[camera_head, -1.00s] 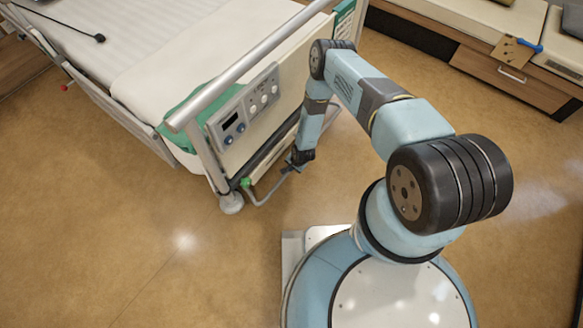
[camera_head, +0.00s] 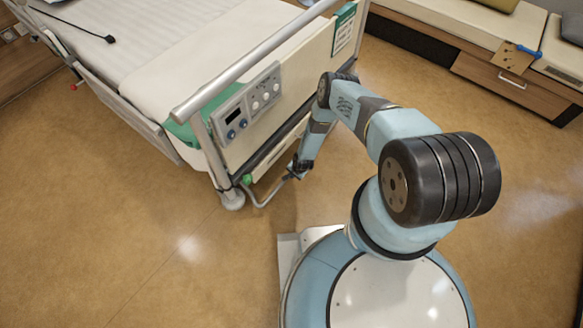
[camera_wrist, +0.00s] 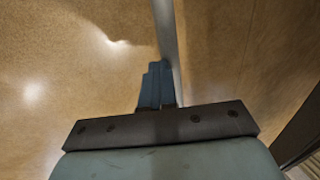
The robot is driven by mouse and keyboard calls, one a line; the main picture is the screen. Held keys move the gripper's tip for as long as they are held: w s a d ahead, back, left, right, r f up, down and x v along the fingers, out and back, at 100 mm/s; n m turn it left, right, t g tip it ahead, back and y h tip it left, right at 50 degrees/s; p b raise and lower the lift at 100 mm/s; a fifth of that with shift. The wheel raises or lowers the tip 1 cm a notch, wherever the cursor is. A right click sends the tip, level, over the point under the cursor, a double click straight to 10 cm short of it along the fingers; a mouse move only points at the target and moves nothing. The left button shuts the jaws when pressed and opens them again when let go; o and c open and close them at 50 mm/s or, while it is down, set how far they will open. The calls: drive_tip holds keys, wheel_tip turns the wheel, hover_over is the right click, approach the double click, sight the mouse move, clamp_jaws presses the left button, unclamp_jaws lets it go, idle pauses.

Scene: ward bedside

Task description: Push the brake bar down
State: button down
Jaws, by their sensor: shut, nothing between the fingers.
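The brake bar (camera_head: 261,204) is a thin grey bent bar low at the foot end of the bed, with a green piece (camera_head: 248,180) at its left end. My gripper (camera_head: 291,176) is at the right end of the bar, small and dark in the head view. In the wrist view my gripper's blue fingers (camera_wrist: 157,84) are together with nothing between them. The grey bar (camera_wrist: 166,35) runs along their right side, very close. I cannot tell for certain whether they touch.
The hospital bed (camera_head: 120,60) stands at the upper left, with a metal rail (camera_head: 245,65) and a control panel (camera_head: 248,105) at its foot end. A wooden drawer unit (camera_head: 510,85) is at the upper right. The brown floor between is clear.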

drive_tip(key=shift+s+a+f, duration=0.15)
drive_tip(key=shift+a, duration=0.15)
drive_tip(key=s+d+r, duration=0.2)
drive_tip(key=d+r, duration=0.1)
drive_tip(key=r, duration=0.3)
drive_tip(key=s+d+r, duration=0.3)
drive_tip(key=r, duration=0.2)
drive_tip(key=shift+d+r, duration=0.2)
drive_tip(key=shift+r, duration=0.2)
